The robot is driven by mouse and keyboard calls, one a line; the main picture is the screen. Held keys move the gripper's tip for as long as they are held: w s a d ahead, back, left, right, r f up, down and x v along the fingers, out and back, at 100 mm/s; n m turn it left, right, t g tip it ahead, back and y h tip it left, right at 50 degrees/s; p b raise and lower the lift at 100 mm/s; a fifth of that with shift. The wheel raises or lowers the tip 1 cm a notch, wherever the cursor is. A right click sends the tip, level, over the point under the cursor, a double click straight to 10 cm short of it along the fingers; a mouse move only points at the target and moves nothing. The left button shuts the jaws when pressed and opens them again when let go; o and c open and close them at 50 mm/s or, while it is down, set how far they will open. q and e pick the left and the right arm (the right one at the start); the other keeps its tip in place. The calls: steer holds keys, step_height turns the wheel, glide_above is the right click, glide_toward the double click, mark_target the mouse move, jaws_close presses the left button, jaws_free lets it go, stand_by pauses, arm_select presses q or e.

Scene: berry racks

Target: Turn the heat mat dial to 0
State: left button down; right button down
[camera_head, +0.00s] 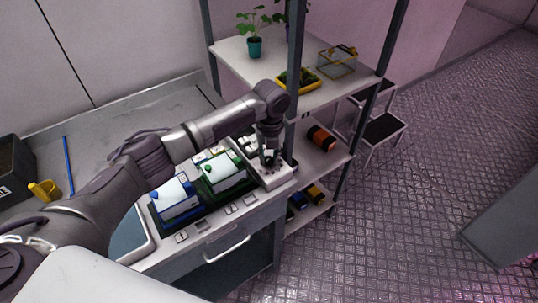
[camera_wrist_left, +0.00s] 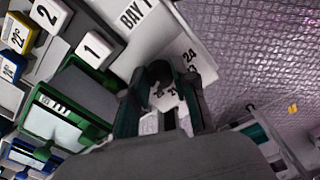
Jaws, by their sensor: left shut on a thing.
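The heat mat dial (camera_wrist_left: 159,73) is a dark knob on a white panel marked with numbers, some readable as 23 and 24. The white control box (camera_head: 272,177) stands at the right end of the bench. My left gripper (camera_head: 268,158) reaches down onto it from above. In the left wrist view the two fingers of my left gripper (camera_wrist_left: 160,88) are closed on either side of the knob. The fingers hide part of the number ring, and I cannot tell which number the dial points at. My right gripper is not in view.
Green (camera_head: 222,172) and blue (camera_head: 176,200) boxes with white tops stand left of the control box. Beside it is a metal rack (camera_head: 327,92) with plants, a yellow tray (camera_head: 298,80) and a glass case (camera_head: 337,62). A step stool (camera_head: 384,127) stands behind the rack.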

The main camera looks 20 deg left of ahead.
mark_target(270, 158)
arm_select(q)
steer(key=shift+m, duration=0.5)
steer(key=c, duration=0.9)
jaws_free()
step_height(270, 158, up, 12)
steer(key=shift+d, duration=0.15)
